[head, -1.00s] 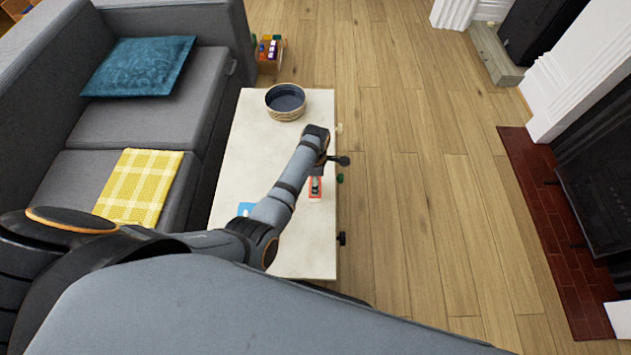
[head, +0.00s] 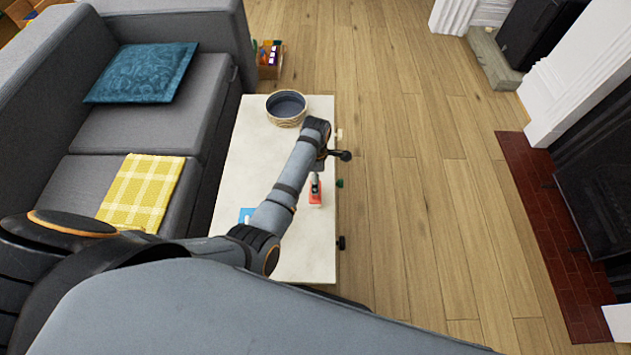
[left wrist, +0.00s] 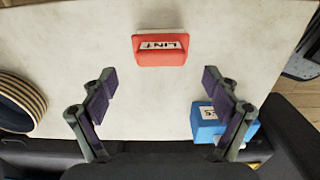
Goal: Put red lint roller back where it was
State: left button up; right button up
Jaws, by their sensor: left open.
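The red lint roller (head: 315,198) rests on the pale table near its right edge. In the left wrist view it is a red block marked "LINT" (left wrist: 160,56), beyond the fingertips. My left gripper (left wrist: 159,80) is open, with nothing between its fingers. The roller lies ahead of the gap, apart from both fingers. In the head view my left arm's wrist mostly hides the gripper. My right gripper is not in view.
A blue labelled item (left wrist: 210,124) lies beside the right finger; it also shows partly behind my arm (head: 246,214). A round woven basket (head: 286,108) stands at the table's far end. A grey sofa (head: 140,125) borders the table's left; wooden floor is open to the right.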

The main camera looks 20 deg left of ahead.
pick_arm(q)
notch_tip(320, 180, up, 6)
jog(key=shift+p, duration=0.4)
